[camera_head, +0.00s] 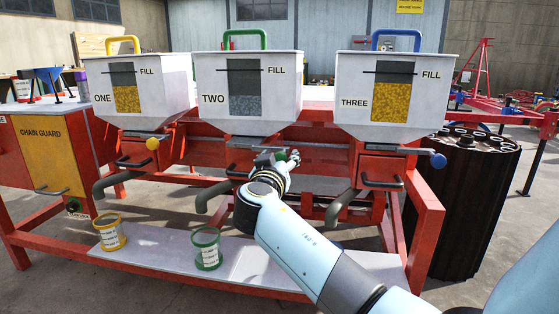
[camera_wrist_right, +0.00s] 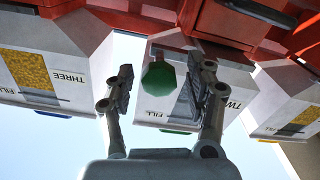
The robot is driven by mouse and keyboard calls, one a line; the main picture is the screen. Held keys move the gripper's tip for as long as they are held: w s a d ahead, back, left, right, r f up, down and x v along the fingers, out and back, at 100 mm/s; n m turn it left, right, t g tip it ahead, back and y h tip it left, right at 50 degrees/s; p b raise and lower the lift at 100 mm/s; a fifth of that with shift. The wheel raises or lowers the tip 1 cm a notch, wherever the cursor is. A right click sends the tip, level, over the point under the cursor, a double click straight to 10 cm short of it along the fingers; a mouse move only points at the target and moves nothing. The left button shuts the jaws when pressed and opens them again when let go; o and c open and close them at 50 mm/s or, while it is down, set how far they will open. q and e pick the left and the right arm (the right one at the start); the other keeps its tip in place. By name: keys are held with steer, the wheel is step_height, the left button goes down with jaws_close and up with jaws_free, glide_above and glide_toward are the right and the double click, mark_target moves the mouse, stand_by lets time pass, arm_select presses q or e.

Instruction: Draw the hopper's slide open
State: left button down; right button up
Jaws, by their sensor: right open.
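Three white hoppers stand in a row on the red frame: ONE (camera_head: 137,88), TWO (camera_head: 247,88) and THREE (camera_head: 387,92). Each has a round slide knob below it: yellow (camera_head: 152,143), green (camera_head: 281,155) and blue (camera_head: 438,160). My right gripper (camera_head: 289,158) is at the green knob under hopper TWO and partly hides it in the head view. In the wrist view, the open fingers (camera_wrist_right: 163,88) stand either side of the green knob (camera_wrist_right: 159,78), with gaps on both sides. How far the slide is drawn is unclear. My left gripper is not in view.
A yellow-banded pot (camera_head: 110,232) and a green-banded pot (camera_head: 206,250) stand on the low pale shelf (camera_head: 260,262). Grey spouts hang above it, including one (camera_head: 213,195) near my wrist. A dark slatted barrel (camera_head: 462,200) stands right of the frame.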

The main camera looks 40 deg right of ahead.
steer(key=v, duration=0.7)
steer(key=shift+s+f, duration=0.1)
steer(key=shift+s, duration=0.05)
